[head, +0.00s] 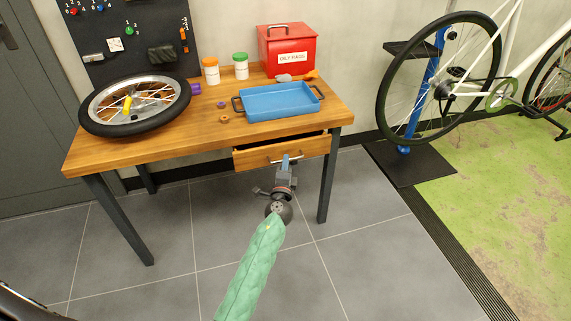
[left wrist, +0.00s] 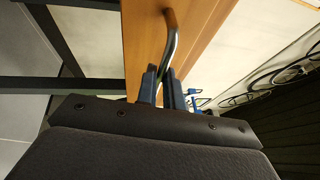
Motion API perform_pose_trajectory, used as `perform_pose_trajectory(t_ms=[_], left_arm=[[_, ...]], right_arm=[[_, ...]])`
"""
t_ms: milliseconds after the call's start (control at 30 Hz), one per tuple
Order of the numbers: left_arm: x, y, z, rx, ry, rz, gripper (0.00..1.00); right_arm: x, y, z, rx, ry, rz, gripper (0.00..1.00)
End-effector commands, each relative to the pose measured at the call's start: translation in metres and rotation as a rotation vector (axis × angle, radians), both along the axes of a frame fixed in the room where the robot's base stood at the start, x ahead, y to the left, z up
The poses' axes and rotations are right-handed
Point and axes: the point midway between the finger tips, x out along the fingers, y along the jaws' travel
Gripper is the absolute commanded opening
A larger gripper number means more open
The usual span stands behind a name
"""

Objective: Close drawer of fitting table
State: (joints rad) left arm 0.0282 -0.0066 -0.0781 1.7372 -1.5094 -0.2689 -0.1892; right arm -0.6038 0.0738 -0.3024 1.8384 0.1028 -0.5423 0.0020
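The wooden fitting table (head: 165,140) stands against the wall. Its drawer (head: 250,159) is pulled partly out, with a dark gap above its front. The drawer has a curved metal bar handle (left wrist: 172,35). My left gripper (head: 286,162) is at the handle in the head view. In the left wrist view its two blue fingers (left wrist: 162,86) stand close on either side of the bar, which runs down between them; they look shut on it. The drawer front (left wrist: 140,30) is just ahead of them. My right gripper is in neither view.
On the tabletop are a wheel (head: 95,121), a blue tray (head: 280,100), a red oily-rags box (head: 290,48) and two jars (head: 241,67). A table leg (head: 327,185) stands right of my gripper. A bicycle on a blue stand (head: 431,85) is farther right. The floor in front is clear.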

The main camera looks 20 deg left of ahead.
Motion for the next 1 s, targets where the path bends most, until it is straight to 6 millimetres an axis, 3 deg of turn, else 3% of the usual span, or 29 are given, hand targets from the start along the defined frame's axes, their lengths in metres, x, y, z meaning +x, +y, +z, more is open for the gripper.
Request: perform_pose_trajectory(t_ms=[267,600,833,900,967,1000], left_arm=[[0.004,0.002,-0.001,0.001,0.0,0.0,0.0],[0.034,0.023,-0.001,0.0,0.001,0.001,0.0],[0.035,0.025,0.0,0.0,0.0,0.002,0.0],[0.035,0.025,0.0,0.0,0.0,0.002,0.19],[0.035,0.024,0.0,0.0,0.0,0.002,0.3],[0.035,0.024,0.0,0.0,0.0,0.002,0.31]], right_arm=[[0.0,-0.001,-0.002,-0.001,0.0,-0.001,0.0],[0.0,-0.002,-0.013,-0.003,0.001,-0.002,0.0],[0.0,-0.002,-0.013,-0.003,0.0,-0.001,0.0],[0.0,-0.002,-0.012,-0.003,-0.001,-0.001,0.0],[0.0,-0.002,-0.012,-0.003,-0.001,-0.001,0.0],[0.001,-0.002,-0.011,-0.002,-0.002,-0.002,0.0]])
